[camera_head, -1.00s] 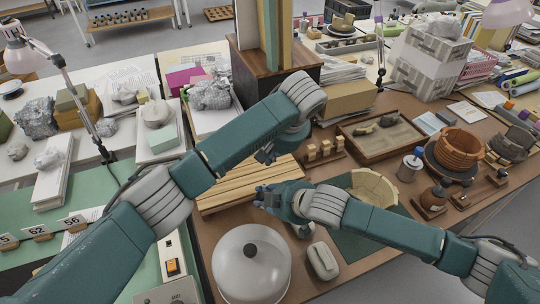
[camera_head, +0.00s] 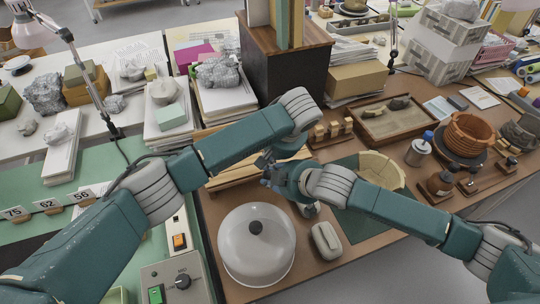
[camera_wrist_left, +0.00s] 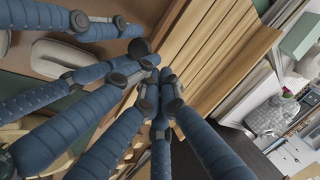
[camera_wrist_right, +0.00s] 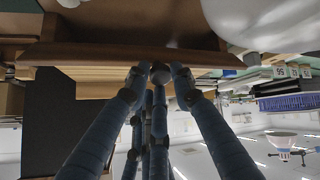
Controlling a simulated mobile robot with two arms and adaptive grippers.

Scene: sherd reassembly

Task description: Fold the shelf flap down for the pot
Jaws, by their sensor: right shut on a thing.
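The shelf flap appears to be the slatted pale-wood panel (camera_head: 222,180) left of centre in the head view, partly hidden under my left arm. Its slats fill the middle of the left wrist view (camera_wrist_left: 215,50), with a dark wooden edge beside them. My right gripper (camera_head: 268,175) is at the panel's near edge; in the right wrist view its fingers (camera_wrist_right: 160,72) meet a brown wooden edge. My left gripper (camera_head: 263,160) is just behind it; its fingers (camera_wrist_left: 158,82) crowd together near the panel edge, their grip unclear. A ribbed terracotta pot (camera_head: 462,138) stands at the right.
A white dome with a dark knob (camera_head: 255,248) and a pale oblong block (camera_head: 326,240) stand in front of the grippers. A pale broken bowl (camera_head: 382,172) rests on a green mat (camera_head: 355,225). A dark wooden box (camera_head: 285,75) stands behind the panel.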

